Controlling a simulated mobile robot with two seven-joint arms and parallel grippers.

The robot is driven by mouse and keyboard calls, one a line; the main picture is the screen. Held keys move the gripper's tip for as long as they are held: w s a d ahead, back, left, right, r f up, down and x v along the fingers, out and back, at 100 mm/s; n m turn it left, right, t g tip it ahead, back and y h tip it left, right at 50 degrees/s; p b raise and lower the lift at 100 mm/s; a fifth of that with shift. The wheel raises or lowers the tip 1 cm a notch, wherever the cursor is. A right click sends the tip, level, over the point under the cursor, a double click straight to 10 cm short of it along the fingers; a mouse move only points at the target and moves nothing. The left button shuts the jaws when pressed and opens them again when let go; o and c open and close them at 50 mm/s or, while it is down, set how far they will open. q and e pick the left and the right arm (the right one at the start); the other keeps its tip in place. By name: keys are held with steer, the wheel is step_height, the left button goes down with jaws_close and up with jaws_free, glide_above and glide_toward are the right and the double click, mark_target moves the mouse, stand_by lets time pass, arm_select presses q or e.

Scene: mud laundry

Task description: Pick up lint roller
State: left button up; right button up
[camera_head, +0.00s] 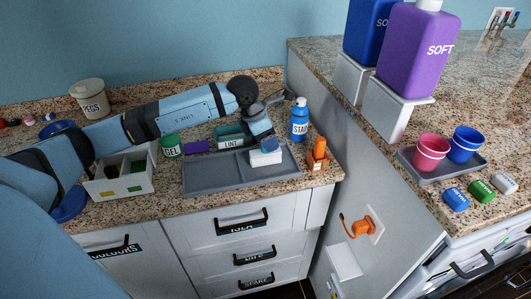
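My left gripper (262,128) reaches in from the left and points down over the right part of a grey divided tray (212,182). A white piece with a blue top (266,157) is right below its fingers, at the tray; it may be the lint roller, but it is too small to be sure. The fingers overlap it, so I cannot tell whether they are shut on it or only above it. A teal box labelled LINT (230,139) stands behind the tray, partly hidden by my arm. My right gripper is not in view.
A blue bottle (299,121) and an orange item (318,152) stand right of the tray. A green GEL jar (172,147) and a white divided box (121,186) are left. Large detergent bottles (415,50) and cups (431,152) occupy the right counter.

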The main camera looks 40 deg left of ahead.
arm_select(q)
jaws_close()
steer(key=shift+r, duration=0.15)
